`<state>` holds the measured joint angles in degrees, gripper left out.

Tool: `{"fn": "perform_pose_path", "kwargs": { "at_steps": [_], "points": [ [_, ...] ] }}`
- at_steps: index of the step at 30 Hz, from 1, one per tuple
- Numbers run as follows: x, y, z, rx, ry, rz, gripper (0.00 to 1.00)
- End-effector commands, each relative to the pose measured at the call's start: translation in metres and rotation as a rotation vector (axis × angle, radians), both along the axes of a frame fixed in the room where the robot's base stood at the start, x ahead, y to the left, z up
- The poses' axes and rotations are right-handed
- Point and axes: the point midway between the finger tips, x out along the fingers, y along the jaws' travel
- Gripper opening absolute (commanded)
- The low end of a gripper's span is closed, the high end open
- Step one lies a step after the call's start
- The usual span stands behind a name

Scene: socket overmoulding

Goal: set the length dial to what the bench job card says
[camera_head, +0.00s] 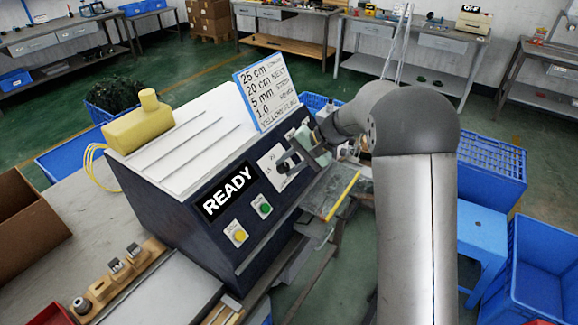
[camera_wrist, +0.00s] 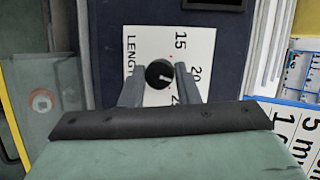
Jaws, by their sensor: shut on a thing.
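The bench job card (camera_head: 267,92) is a white board with a blue edge, standing on top of the machine. Its lines begin "25 cm", "20 cm", "5 mm" and "1.0"; the small words are hard to read. The length dial (camera_wrist: 159,73) is a round black knob with a white pointer on a white plate (camera_wrist: 145,45) marked LENGTH, with 15, 20 and a partly hidden number. The pointer faces right and slightly down, near the 20 side; the exact setting is unclear. My gripper (camera_head: 290,160) is shut on the knob, its fingers either side (camera_wrist: 158,84).
The machine's dark front has a READY display (camera_head: 224,190), a yellow button (camera_head: 239,234) and a green button (camera_head: 263,207). A shelf with a yellow strip (camera_head: 342,196) juts out below my gripper. A yellow part (camera_head: 139,123) lies on top of the machine.

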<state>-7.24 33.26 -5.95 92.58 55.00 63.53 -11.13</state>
Motion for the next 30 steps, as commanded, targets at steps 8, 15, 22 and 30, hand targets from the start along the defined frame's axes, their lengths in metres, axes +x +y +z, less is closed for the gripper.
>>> {"fn": "perform_pose_path", "kwargs": {
  "at_steps": [8,15,22,30],
  "points": [
    [0.0004,-0.0027,-0.0029,0.1,0.164,-0.18,0.06],
    [-0.0001,-0.0033,-0.0035,0.183,0.303,-0.329,0.06],
    [-0.0003,-0.0036,-0.0035,0.248,0.409,-0.444,0.06],
    [-0.0008,-0.0036,-0.0033,0.294,0.486,-0.526,0.06]
  ]
}}
